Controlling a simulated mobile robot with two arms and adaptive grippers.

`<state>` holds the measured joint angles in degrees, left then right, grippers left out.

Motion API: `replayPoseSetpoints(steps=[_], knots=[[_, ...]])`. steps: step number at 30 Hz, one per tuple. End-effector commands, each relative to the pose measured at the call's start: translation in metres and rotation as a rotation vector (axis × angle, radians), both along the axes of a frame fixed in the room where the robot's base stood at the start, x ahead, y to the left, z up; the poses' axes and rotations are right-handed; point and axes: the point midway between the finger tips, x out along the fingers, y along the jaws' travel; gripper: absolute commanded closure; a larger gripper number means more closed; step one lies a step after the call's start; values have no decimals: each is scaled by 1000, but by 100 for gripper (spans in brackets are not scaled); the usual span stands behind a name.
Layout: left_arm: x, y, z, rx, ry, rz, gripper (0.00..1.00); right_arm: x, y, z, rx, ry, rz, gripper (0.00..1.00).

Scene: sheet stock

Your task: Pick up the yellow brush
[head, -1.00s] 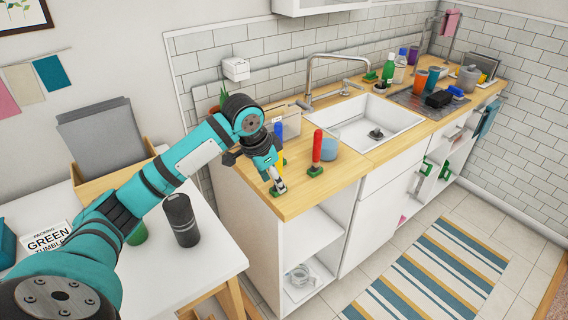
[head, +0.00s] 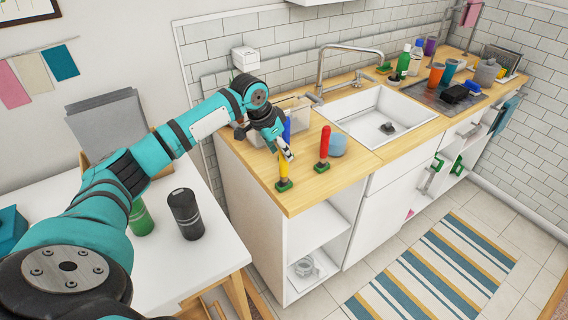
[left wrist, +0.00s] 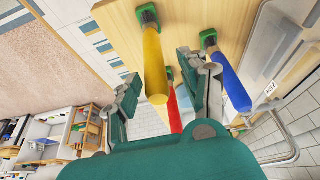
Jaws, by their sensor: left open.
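The yellow brush (head: 283,168) stands upright, with its green head down, near the front left of the wooden counter. My left gripper (head: 285,151) is open at the upper part of its handle. In the left wrist view the yellow handle (left wrist: 153,62) shows between the two spread fingers (left wrist: 158,72), with gaps on both sides. The red brush (head: 324,146) stands to its right and the blue brush (head: 287,130) behind it, partly hidden by my gripper. My right gripper is not in view.
A light blue cup (head: 337,146) stands behind the red brush. The sink (head: 365,112) lies to the right. A clear bin (head: 258,135) stands behind my gripper. A white table (head: 170,262) with a dark canister (head: 185,213) is at the left.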

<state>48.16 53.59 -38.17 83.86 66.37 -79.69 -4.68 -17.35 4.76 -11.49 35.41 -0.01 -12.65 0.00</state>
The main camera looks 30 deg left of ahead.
Motion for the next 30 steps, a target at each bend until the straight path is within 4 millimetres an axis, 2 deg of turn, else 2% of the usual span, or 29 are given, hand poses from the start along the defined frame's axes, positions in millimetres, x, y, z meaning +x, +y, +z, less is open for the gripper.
replayPoseSetpoints(steps=[5, 10, 15, 22, 23, 30], knots=[[3, -3, -9, -1, 3, -1, 56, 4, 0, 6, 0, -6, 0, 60], [11, -10, -31, 0, 4, -1, 56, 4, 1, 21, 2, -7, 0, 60], [18, -11, -50, 0, 1, 0, 56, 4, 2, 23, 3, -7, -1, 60], [18, -12, -53, 2, -1, -1, 56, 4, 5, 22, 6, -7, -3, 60], [18, -12, -53, 2, -1, -1, 57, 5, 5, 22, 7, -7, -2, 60], [18, -12, -53, 1, 0, -1, 88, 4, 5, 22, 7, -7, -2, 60]])
